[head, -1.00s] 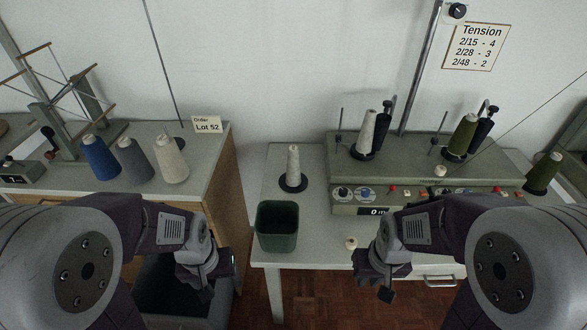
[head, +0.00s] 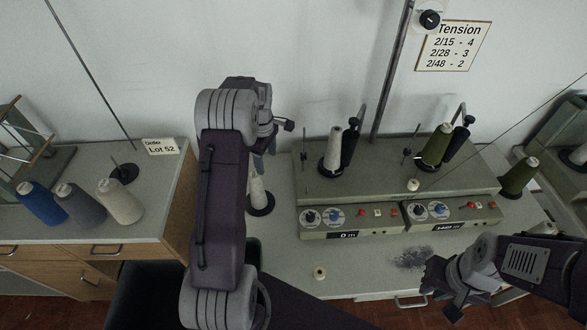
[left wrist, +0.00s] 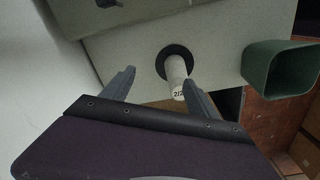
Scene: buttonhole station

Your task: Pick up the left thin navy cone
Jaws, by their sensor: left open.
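Two dark thin upright shapes stand on the grey machine in the head view, a left one (head: 350,147) beside a cream cone and a right one (head: 459,141) beside an olive cone. I cannot tell whether they are navy cones or machine parts. My left gripper (left wrist: 158,78) is open and empty in the left wrist view. A thin cream cone (left wrist: 176,72) on a black disc is beyond its right finger. That cone (head: 257,189) is partly hidden by my left arm in the head view. My right gripper (head: 440,290) is low at the right, its jaws unclear.
The machine (head: 385,172) carries the cream cone (head: 333,147) and the olive cone (head: 436,146). Blue (head: 42,203), grey (head: 81,205) and cream (head: 120,202) thick cones stand on the left cabinet.

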